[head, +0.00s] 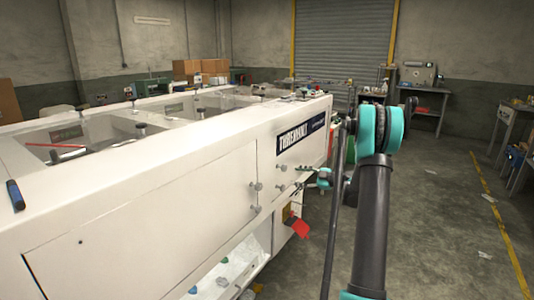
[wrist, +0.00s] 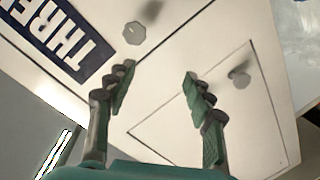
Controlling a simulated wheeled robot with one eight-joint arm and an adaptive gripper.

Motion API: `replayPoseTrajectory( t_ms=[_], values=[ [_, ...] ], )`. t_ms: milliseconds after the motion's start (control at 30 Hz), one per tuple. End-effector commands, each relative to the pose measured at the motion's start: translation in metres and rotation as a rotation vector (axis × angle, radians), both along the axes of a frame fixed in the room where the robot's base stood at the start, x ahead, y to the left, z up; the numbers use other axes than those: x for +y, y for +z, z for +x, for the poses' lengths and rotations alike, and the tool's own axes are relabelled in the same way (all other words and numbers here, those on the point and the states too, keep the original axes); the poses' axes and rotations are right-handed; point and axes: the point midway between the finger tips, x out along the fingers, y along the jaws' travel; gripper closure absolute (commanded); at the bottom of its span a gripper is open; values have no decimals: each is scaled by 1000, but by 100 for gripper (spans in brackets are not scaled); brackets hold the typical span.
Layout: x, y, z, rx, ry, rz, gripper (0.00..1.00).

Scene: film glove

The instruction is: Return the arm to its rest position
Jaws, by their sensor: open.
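My arm (head: 372,215) rises at the right of the head view, dark with teal joints, and bends at a high elbow. My gripper (head: 304,176) shows small beside the machine's white side, partly hidden by my arm. In the wrist view my gripper (wrist: 158,76) is open, with its two green fingers well apart and nothing between them. The white machine panel lies beyond the fingertips, with a round knob (wrist: 134,33) and a second knob (wrist: 239,79) past them. The gap to the panel is hard to judge.
The long white machine (head: 140,225) fills the left and middle of the head view. A red part (head: 298,227) sticks out from its lower side. Open concrete floor (head: 440,220) lies at right, near a bench (head: 515,130).

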Motion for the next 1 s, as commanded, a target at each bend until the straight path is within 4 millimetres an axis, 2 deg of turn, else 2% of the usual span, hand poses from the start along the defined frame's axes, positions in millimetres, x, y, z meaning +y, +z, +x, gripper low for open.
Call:
replayPoseTrajectory(
  t_ms=[33,200,367,500,767,1000],
  values=[
    [14,4,-15,81,-3,-5,47],
    [45,5,-65,362,-60,-27,47],
    [65,1,-120,604,-157,-51,47],
    [76,-6,-172,790,-274,-72,47],
    [75,-25,-272,1061,-565,-91,47],
    [55,-50,-364,1204,-894,-70,47]
  ],
)
